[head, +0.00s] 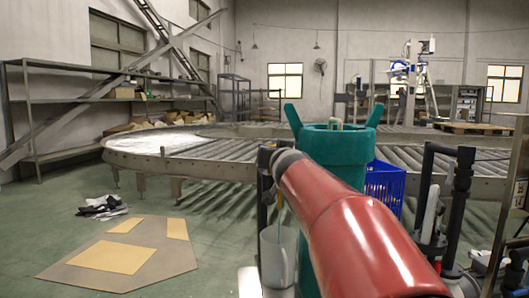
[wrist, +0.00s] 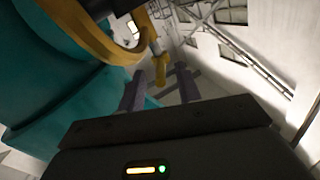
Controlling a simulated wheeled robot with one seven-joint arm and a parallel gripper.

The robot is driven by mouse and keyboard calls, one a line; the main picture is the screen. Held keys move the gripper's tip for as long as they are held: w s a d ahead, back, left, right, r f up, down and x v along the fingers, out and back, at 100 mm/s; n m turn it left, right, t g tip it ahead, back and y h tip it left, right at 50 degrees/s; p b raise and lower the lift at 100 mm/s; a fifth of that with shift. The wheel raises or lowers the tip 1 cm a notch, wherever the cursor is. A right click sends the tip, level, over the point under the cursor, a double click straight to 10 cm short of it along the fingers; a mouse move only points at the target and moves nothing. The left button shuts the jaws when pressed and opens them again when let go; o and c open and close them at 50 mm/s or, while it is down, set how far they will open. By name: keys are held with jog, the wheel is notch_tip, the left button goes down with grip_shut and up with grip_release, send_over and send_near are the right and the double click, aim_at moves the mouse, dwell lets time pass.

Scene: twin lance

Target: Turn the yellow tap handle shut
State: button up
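A larger yellow curved part (wrist: 108,40) arches above, beside a teal body (wrist: 45,85). My gripper (wrist: 147,80) has two grey-purple fingers standing apart, with nothing clearly held between them. I cannot tell whether a finger touches the yellow piece. In the head view the teal vessel (head: 338,148) stands in the centre, partly hidden by a red arm link. A small yellow bit (head: 281,214) shows left of that link. My gripper's fingers are hidden there.
A pale mug-like container (head: 278,258) stands low beside the teal vessel. A blue crate (head: 384,183) and dark pipework (head: 462,185) are to the right. A roller conveyor (head: 225,165) runs behind. Open green floor lies left, with a flat cardboard sheet (head: 125,258).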

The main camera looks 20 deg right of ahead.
jog(key=shift+x, duration=1)
jog(key=shift+c, duration=0.4)
grip_shut()
